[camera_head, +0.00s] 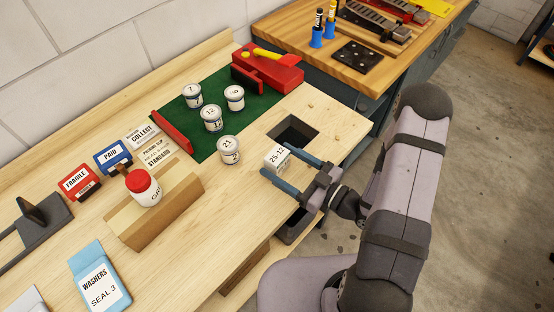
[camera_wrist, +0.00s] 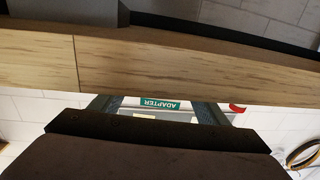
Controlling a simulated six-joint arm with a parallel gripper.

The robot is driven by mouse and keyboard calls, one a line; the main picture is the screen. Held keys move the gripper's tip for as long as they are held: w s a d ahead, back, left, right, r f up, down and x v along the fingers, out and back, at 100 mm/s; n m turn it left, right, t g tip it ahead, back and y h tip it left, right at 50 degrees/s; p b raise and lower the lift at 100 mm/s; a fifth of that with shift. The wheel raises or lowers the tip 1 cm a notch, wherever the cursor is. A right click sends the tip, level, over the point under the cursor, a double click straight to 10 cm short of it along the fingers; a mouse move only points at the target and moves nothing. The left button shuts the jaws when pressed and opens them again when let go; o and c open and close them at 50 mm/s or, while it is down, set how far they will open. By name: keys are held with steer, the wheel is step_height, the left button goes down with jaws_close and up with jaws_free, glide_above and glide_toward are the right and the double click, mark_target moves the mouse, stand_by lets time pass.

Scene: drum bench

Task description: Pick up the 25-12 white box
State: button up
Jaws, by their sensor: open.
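The white box (camera_head: 277,158) marked 25-12 is at the right part of the bench, just in front of a dark square opening. My gripper (camera_head: 275,160) reaches in from the right, with its two blue-grey fingers on either side of the box. The fingers are open; whether either touches the box cannot be told. In the wrist view, a white surface with a green ADAPTER label (camera_wrist: 160,105) shows between the fingers (camera_wrist: 158,108). Most of it is hidden behind my gripper's body.
The dark opening (camera_head: 293,131) lies behind the box. Several white tins, one marked 21 (camera_head: 229,151), stand on and beside a green mat (camera_head: 187,117). A red-lidded jar (camera_head: 143,187) sits on a wooden block (camera_head: 150,222). A red vise-like tool (camera_head: 268,68) is at the back.

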mark_target(269, 156)
steer(key=shift+s+r+p+x, duration=0.15)
steer(key=shift+p+x, duration=0.45)
steer(key=shift+x, duration=0.4)
steer(key=shift+s+r+p+x, duration=0.15)
steer(key=shift+p+x, duration=0.45)
steer(key=shift+x, duration=1.25)
steer(key=shift+f, duration=0.1)
steer(key=shift+c, duration=0.6)
steer(key=c, duration=1.1)
